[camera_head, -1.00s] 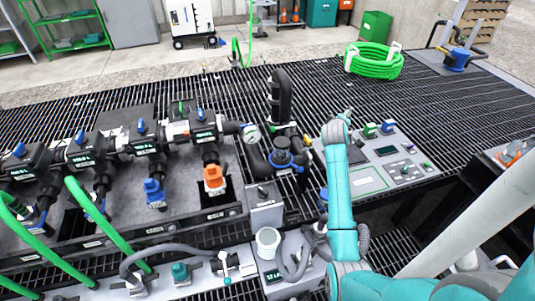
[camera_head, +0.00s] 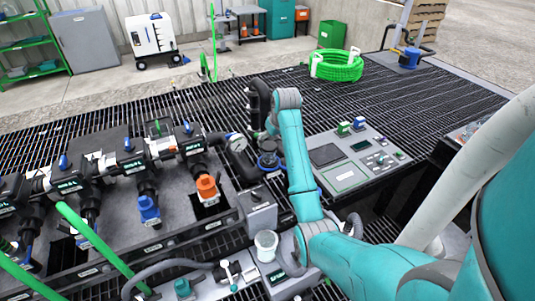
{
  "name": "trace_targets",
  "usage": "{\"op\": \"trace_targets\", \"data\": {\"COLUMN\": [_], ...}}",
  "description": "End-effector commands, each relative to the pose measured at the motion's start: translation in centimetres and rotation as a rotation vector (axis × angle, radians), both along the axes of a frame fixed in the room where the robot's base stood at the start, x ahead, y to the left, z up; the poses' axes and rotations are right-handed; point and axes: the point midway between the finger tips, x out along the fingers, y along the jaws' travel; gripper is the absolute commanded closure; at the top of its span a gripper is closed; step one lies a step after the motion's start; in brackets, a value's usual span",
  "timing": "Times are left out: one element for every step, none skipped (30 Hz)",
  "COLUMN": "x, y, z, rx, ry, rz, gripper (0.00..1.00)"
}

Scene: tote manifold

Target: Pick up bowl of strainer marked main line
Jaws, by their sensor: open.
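A black fitting with a blue ring (camera_head: 268,161), which may be the strainer, stands at the right end of the dark pipework, partly behind my teal arm. I cannot read any main line marking on it, and its bowl cannot be made out. A round gauge (camera_head: 236,142) sits just left of it. My arm rises from the lower right, and its visible end joint is above and right of the fitting.
A white open cup (camera_head: 266,241) stands on a grey unit in front. An orange-capped valve (camera_head: 207,188) and a blue-capped valve (camera_head: 148,208) are at left. A control panel (camera_head: 358,157) lies right of my arm. A green hose coil (camera_head: 337,66) lies behind on open grating.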

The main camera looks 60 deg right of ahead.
Motion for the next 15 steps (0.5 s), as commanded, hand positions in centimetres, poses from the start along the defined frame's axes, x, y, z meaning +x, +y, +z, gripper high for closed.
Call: {"op": "trace_targets", "data": {"x": [0.2, 0.3, 0.4, 0.4, 0.5, 0.5, 0.6, 0.7, 0.8, 0.9, 1.0, 1.2, 1.3, 1.5, 1.7], "y": [-0.1, -0.2, -0.2, -0.3, -0.3, -0.3, -0.3, -0.3, -0.3, -0.2, -0.2, -0.1, -0.1, -0.1, -0.2], "z": [-0.6, -0.9, -1.2, -1.4, -1.5, -1.7, -1.8, -2.0, -2.4, -2.8, -3.2, -3.7, -4.2, -4.6, -5.0], "rx": [0.002, 0.001, 0.0, 0.0, 0.0, -0.001, -0.001, -0.001, 0.0, 0.001, 0.001, 0.0, 0.001, 0.001, -0.001], "ry": [0.001, 0.002, 0.001, 0.001, 0.001, 0.001, 0.001, 0.002, 0.001, 0.002, 0.003, 0.002, 0.002, 0.003, 0.002], "rz": [0.0, 0.0, 0.001, 0.001, 0.001, 0.001, 0.001, 0.001, 0.001, 0.001, 0.002, 0.002, 0.001, 0.001, 0.001], "gripper": [0.06, 0.06, 0.06, 0.06, 0.06, 0.06, 0.06, 0.06, 0.06, 0.06, 0.06, 0.06, 0.06, 0.06, 0.06]}}
